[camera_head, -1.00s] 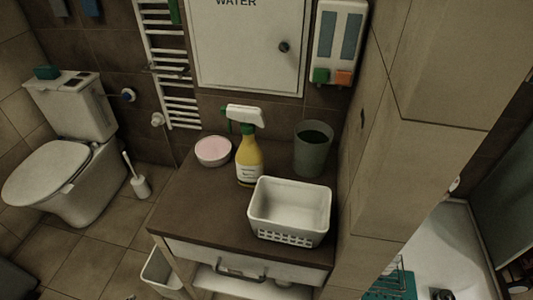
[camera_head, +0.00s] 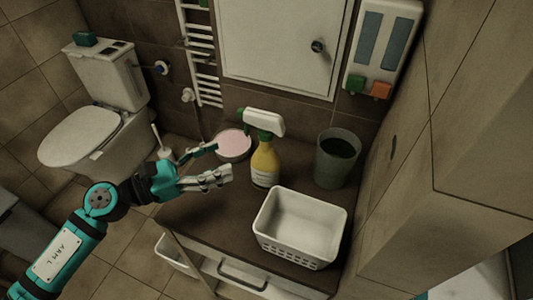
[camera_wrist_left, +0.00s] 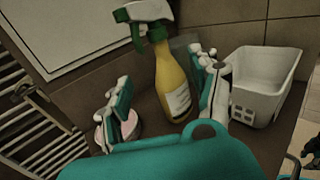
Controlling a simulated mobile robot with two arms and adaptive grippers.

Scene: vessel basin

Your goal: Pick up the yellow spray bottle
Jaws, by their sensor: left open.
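The yellow spray bottle (camera_head: 265,162), with a white and green spray head, stands upright on the dark counter (camera_head: 200,215). In the left wrist view the bottle (camera_wrist_left: 172,82) stands beyond the gap between my fingers. My left gripper (camera_head: 222,162) is open and empty, just left of the bottle in the head view. Its fingers (camera_wrist_left: 165,92) are spread on either side of the bottle's line in the wrist view. I cannot tell whether a finger touches the bottle. My right gripper is not in view.
A pink-filled bowl (camera_head: 233,146) sits behind my left fingers. A white basket (camera_head: 300,228) stands in front right of the bottle, and a grey-green cup (camera_head: 337,160) stands right. A wall cabinet (camera_head: 285,45) is behind; a tiled wall (camera_head: 420,160) bounds the right.

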